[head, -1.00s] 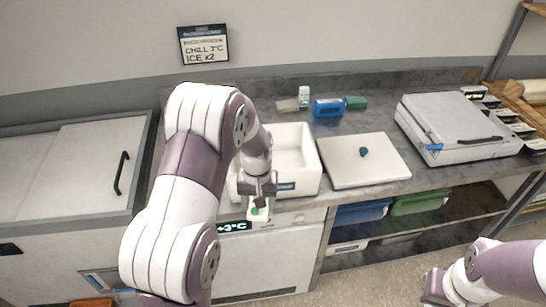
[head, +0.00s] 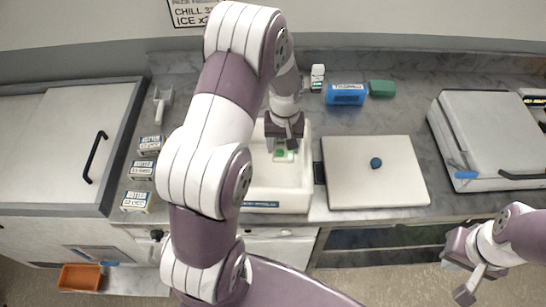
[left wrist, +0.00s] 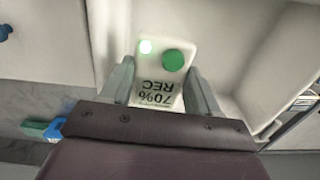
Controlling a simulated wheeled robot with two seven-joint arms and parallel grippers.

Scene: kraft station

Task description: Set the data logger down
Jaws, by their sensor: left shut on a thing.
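The data logger (head: 283,156) is a small white block with a green button; in the left wrist view (left wrist: 160,75) it reads "70% REC" and shows a lit green dot. My left gripper (head: 285,146) is shut on it, with a finger on each side. It holds the logger inside the outline of the open white bin (head: 290,195); whether the logger touches the bin floor I cannot tell. My left arm hides the bin's left side. My right gripper (head: 460,275) is at the lower right, away from the counter, and its finger gap is unclear.
A white lid (head: 350,185) with a blue knob lies right of the bin. Blue (head: 346,95) and green (head: 381,88) packs and a small bottle (head: 317,78) stand behind. Several small boxes (head: 137,201) line the left. A grey case (head: 490,140) sits at the right.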

